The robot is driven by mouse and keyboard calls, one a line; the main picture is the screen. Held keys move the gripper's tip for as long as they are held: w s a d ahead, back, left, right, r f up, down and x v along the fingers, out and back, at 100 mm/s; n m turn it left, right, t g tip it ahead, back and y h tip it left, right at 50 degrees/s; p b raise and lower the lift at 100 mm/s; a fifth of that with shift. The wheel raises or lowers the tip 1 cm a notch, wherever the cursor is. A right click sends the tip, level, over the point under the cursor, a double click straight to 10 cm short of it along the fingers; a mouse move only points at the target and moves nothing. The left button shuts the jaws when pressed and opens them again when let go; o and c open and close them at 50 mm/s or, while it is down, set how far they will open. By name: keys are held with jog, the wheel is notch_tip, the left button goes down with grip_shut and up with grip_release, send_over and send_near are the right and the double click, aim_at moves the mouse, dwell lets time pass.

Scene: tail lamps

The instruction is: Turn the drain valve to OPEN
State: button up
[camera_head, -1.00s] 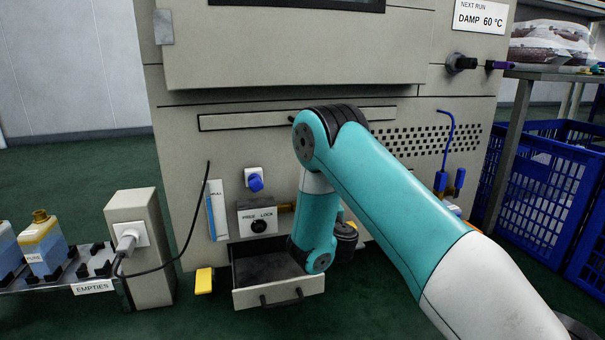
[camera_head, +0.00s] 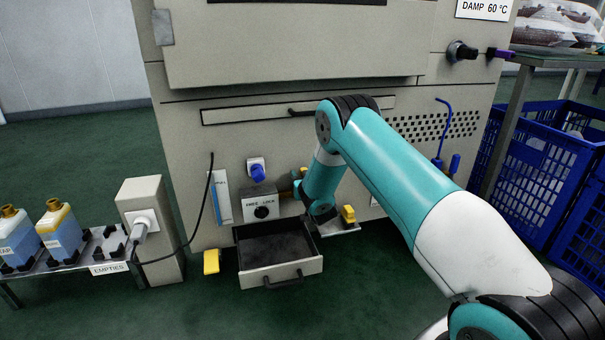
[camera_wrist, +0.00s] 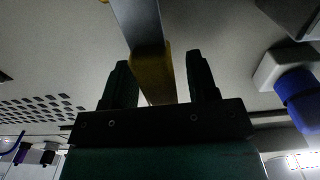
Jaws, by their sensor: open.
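A flat grey metal lever with a yellow sleeve (camera_wrist: 152,72), apparently the drain valve's handle, shows in the wrist view. My gripper (camera_wrist: 160,80) has its two dark fingers apart, one on each side of the yellow part. Gaps show on both sides, so I see no grip on it. In the head view a brass-coloured pipe piece (camera_head: 285,194) shows right of the grey FREE/LOCK box (camera_head: 259,206). My gripper (camera_head: 291,181) is there, low at the machine front, largely hidden by my arm. The valve body and any OPEN marking are not readable.
An open drawer (camera_head: 281,276) juts out below. A blue knob (camera_head: 257,172) sits above the box and also shows in the wrist view (camera_wrist: 297,90). A black cable (camera_head: 205,205) hangs left. A yellow block (camera_head: 348,214) stands right of my wrist. Blue crates (camera_head: 540,180) stand right.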

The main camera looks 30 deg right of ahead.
jog(key=shift+w+d, duration=0.15)
jog(key=shift+w, duration=0.25)
grip_shut()
